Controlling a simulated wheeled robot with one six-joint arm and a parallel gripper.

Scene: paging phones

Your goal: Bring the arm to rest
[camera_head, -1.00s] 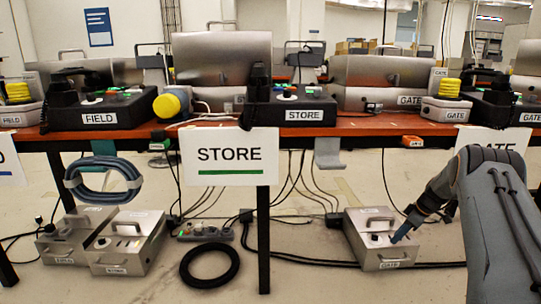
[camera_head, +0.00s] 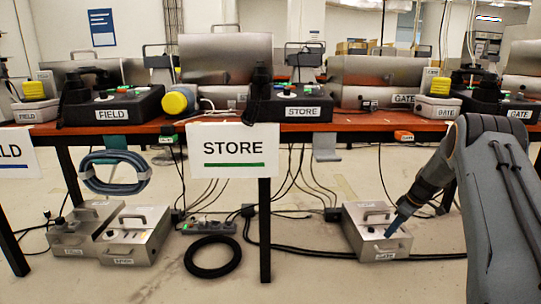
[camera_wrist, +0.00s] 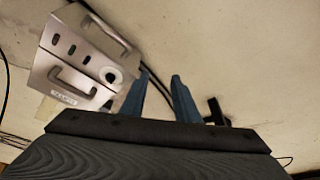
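My gripper (camera_head: 388,234) is at the lower right in the head view, at the end of my grey arm, and overlaps the top of the metal box labelled GATE (camera_head: 366,226) on the floor. Whether it touches the box cannot be told there. In the wrist view the two blue fingers of my gripper (camera_wrist: 160,88) stand apart with nothing held between them. A metal box (camera_wrist: 75,65) with two handles and a round white-rimmed part lies left of the fingers; its label is blurred.
The table (camera_head: 340,127) carries phone consoles labelled FIELD (camera_head: 112,103), STORE (camera_head: 302,105) and GATE. Below it are two more metal boxes (camera_head: 132,238), a power strip (camera_head: 207,227), a black cable coil (camera_head: 212,257) and loose cables. A table leg (camera_head: 264,230) stands mid-view.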

